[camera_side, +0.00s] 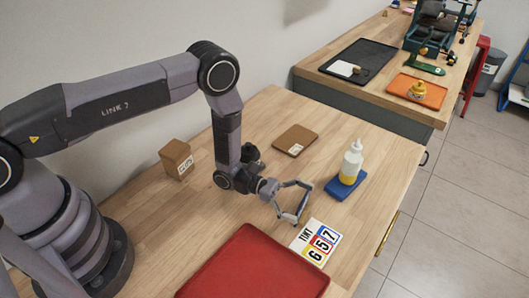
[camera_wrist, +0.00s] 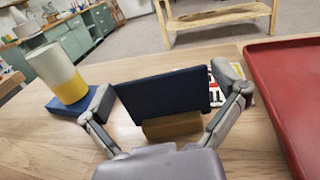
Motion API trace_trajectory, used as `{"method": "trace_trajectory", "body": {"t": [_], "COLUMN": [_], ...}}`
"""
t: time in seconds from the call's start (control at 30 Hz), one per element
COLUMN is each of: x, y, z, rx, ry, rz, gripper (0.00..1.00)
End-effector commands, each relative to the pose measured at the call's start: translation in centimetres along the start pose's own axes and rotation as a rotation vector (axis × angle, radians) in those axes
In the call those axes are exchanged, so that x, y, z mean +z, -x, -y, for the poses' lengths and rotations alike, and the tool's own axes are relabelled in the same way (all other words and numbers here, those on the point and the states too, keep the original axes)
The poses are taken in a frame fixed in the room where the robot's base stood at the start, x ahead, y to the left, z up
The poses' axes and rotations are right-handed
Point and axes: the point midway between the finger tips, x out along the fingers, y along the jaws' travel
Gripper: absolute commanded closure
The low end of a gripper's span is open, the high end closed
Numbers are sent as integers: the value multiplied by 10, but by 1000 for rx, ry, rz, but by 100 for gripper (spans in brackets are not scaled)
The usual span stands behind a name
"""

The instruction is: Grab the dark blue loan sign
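The dark blue sign (camera_wrist: 162,94) stands upright, slightly tilted in the picture, in a slot-like wooden block (camera_wrist: 172,126) in the wrist view. My gripper (camera_wrist: 168,85) is open, with one finger on each side of the sign. The left finger is close to the sign's left edge; I cannot tell whether they touch. A gap shows between the sign and the right finger. In the side view my gripper (camera_side: 294,200) is low over the wooden table, its fingers spread. I cannot make out the sign there.
A white and yellow bottle (camera_side: 351,163) stands on a blue tray (camera_side: 346,187) right of my gripper. A number card (camera_side: 316,241) and a red tray (camera_side: 254,268) lie nearer the front. A brown board (camera_side: 295,139) and wooden box (camera_side: 176,159) are behind.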

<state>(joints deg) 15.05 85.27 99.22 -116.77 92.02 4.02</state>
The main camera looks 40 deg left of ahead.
Motion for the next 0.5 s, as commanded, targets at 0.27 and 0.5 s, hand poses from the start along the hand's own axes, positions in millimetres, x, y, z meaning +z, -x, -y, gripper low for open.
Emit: {"method": "trace_trajectory", "body": {"t": [0.27,0.5], "x": [0,2], "y": [0,0], "z": [0,0], "rx": [0,0], "ry": [0,0], "rz": [0,0], "gripper": [41,41]}}
